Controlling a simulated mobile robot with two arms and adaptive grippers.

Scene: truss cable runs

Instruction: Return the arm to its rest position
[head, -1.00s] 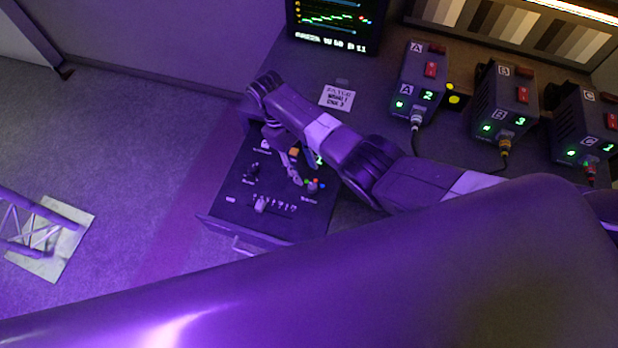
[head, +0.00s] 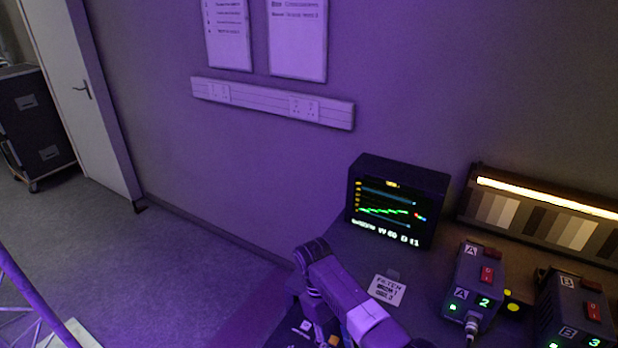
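My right arm (head: 352,300) enters at the bottom edge and bends down at its wrist over the near left edge of the bench. My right gripper (head: 318,318) hangs below that wrist, mostly cut off by the bottom of the head view. Its fingertips do not show clearly, so I cannot tell whether it is open or holds anything. My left gripper is not in view.
A monitor (head: 398,203), a paper label (head: 387,290), box A (head: 473,285) and box B (head: 580,310) are on the bench. A lit grey-scale chart (head: 540,222) stands behind. A truss (head: 30,300) is at lower left. The floor (head: 190,265) between is clear.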

